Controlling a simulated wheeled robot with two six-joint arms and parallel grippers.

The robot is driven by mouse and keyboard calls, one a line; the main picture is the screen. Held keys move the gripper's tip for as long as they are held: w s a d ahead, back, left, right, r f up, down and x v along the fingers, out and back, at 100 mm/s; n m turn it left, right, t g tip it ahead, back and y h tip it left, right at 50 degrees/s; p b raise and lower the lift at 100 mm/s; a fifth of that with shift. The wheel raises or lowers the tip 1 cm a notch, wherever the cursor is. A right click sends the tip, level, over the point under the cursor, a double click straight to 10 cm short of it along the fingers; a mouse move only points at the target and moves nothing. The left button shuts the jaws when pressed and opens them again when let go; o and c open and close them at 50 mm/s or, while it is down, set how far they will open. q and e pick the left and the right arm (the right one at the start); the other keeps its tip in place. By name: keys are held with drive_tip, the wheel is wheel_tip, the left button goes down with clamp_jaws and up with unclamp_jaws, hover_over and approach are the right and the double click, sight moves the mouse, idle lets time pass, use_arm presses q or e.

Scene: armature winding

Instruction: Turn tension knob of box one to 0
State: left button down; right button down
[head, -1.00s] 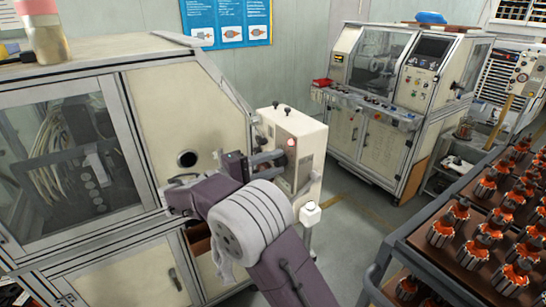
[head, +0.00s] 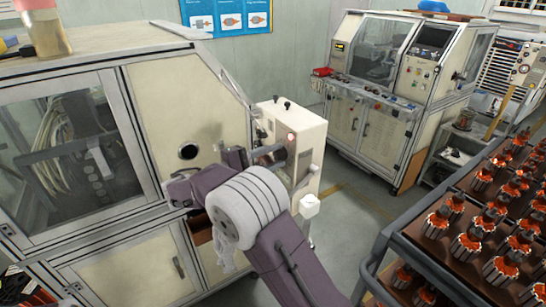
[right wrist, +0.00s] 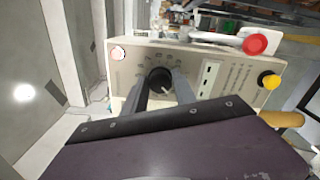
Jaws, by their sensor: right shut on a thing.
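The tension box (head: 297,128) is a pale box on a stand, beside the big machine at the left. In the right wrist view its front panel (right wrist: 205,65) carries a black round knob (right wrist: 159,79) with scale marks around it. A pale pointer mark on the knob points down and right in that view. The scale numbers are too small to read. My right gripper (right wrist: 160,90) is shut on the knob, one finger on each side; in the head view the gripper (head: 280,152) reaches the box's front. My left gripper is not in view.
The big machine (head: 150,130) stands close to my right arm. A rack of orange-and-black armatures (head: 480,220) stands at the right. Open floor lies between.

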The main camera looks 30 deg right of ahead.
drive_tip(key=c, duration=1)
unclamp_jaws()
drive_tip(key=a+b, duration=0.3)
drive_tip(key=a, duration=0.6)
drive_tip(key=shift+s, duration=0.35)
drive_tip(key=shift+f, duration=0.1)
